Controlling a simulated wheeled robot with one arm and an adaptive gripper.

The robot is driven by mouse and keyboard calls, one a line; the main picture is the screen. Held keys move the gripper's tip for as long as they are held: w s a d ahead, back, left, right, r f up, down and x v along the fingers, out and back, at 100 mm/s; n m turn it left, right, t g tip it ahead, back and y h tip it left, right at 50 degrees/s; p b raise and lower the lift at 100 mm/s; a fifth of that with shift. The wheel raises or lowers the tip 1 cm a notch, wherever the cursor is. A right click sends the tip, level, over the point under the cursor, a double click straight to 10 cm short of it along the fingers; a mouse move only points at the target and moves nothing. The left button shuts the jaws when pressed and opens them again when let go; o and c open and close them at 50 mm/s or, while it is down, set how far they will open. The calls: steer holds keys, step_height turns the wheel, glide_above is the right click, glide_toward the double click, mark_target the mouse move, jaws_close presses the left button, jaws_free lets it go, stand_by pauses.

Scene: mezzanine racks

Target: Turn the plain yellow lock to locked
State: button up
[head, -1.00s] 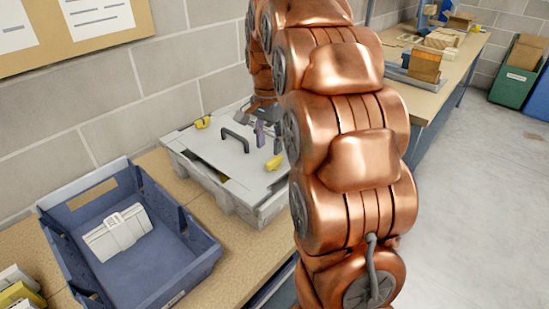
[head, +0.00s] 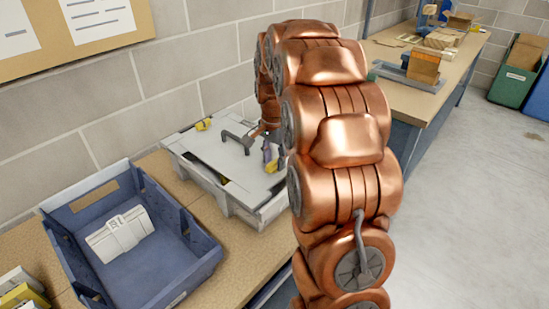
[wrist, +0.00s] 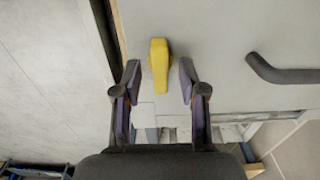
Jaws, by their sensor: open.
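A plain yellow lock (wrist: 159,62) sits on the pale grey lid in the wrist view, its long side pointing up the picture. My gripper (wrist: 159,75) is open, with one finger on each side of the lock's lower half and a gap on both sides. Its height above the lid is hard to tell. In the head view my gripper (head: 268,152) is over the right part of the white case (head: 240,207). A yellow lock (head: 272,167) there is partly hidden by the gripper. Another yellow lock (head: 203,125) is at the case's back left.
A dark handle (head: 237,142) rises from the lid, and also shows right of the lock in the wrist view (wrist: 285,72). A blue bin (head: 190,268) holding a white box (head: 120,235) stands left of the case. A second workbench (head: 420,98) is behind my arm.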

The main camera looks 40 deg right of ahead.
steer(key=shift+f, duration=0.35)
jaws_close()
stand_by(0.6)
